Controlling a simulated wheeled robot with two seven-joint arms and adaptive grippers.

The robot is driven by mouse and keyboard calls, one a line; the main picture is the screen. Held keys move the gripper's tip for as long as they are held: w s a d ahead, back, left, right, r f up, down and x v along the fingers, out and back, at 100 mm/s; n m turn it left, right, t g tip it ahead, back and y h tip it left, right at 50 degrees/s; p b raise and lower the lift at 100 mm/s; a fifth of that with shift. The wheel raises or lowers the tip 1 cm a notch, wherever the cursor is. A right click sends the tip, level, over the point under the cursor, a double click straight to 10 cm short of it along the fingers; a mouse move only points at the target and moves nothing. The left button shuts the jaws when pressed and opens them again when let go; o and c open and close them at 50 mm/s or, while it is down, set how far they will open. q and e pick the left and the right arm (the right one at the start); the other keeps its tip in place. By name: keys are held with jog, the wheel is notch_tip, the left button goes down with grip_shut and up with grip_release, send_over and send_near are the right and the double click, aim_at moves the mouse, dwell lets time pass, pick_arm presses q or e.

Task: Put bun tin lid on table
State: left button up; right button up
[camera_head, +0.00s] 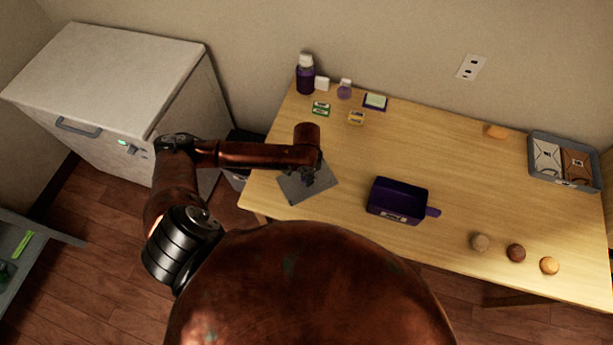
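A flat grey square plate, seemingly the bun tin lid (294,190), lies at the left front of the wooden table (450,150), or just above it. My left gripper (311,181) is over its upper right part, pointing down. The arm hides much of the gripper, and I cannot tell whether its fingers are closed on the lid. A dark purple tin with a side handle (397,203) stands to the right of the lid, near the table's front edge. My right gripper is not in view.
Several buns, including a brown one (515,253), lie at the front right. A grey tray (535,178) with two packs stands at the far right. A purple bottle (305,78) and small boxes stand at the back left. A white cabinet (110,75) is left of the table. The table's middle is clear.

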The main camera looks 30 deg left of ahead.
pick_arm(q)
jog(key=shift+o, duration=0.7)
jog(key=shift+r, duration=0.1)
notch_tip(320, 180, up, 12)
jog(key=p, duration=0.1)
jog(key=shift+p, duration=0.35)
